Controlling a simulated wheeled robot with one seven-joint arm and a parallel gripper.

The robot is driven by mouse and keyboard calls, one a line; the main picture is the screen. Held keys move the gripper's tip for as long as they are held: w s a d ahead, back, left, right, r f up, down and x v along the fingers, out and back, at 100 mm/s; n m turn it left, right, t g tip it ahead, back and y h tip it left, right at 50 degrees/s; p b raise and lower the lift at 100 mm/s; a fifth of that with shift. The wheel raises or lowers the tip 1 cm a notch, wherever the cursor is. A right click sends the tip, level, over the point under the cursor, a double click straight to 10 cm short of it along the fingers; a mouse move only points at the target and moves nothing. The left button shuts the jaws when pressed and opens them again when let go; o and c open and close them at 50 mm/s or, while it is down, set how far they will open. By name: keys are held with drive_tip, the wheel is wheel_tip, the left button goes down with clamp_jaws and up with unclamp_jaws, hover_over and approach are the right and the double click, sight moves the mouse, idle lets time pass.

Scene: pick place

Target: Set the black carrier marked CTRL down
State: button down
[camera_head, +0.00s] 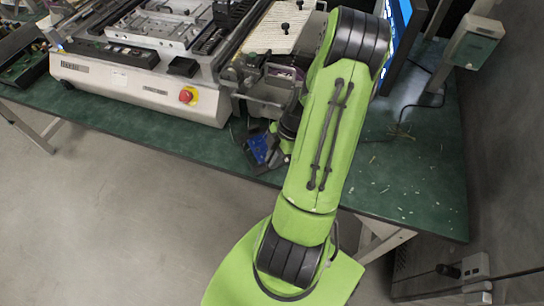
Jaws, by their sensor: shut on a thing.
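A black carrier (249,155) with a blue board on it shows just left of my green arm, near the front edge of the green table. I cannot read any CTRL marking on it at this size. My gripper (273,134) is at the carrier's right side, shut on it, and my forearm hides much of both. The carrier looks tilted. I cannot tell whether its underside touches the table.
A large white machine (140,84) with a red stop button (186,96) stands behind and left. A monitor (399,35) is at the back right. The green table (420,180) is mostly bare on the right, with small scraps. A dark device (22,62) lies far left.

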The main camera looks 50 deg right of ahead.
drive_tip(key=c, duration=1.1)
unclamp_jaws()
drive_tip(key=shift+w, duration=0.1)
drive_tip(key=shift+r+p, duration=0.15)
drive_tip(key=shift+p, duration=0.2)
drive_tip(key=p+v, duration=0.3)
drive_tip(key=v, duration=0.9)
drive_tip(key=w+a+r+m+h, duration=0.3)
drive_tip(key=w+a+r+m, duration=0.15)
drive_tip(key=a+r, duration=0.65)
drive_tip(key=s+a+r+m+t, duration=0.1)
drive_tip(key=s+a+r+m, duration=0.1)
drive_tip(key=a, duration=0.2)
drive_tip(key=s+a+r+m+t, duration=0.1)
drive_tip(key=s+a+r+m, duration=0.1)
drive_tip(key=a, duration=0.3)
drive_tip(key=s+a+r+m+t+h, duration=0.1)
drive_tip(key=s+a+r+m, duration=0.1)
drive_tip(key=s+a+m, duration=0.1)
drive_tip(key=shift+a+r+m+t, duration=0.15)
drive_tip(key=shift+a+m, duration=0.25)
drive_tip(key=shift+a, duration=0.2)
drive_tip(key=shift+a+r+m+t, duration=0.15)
drive_tip(key=shift+a+m, duration=0.2)
drive_tip(key=shift+a, duration=0.25)
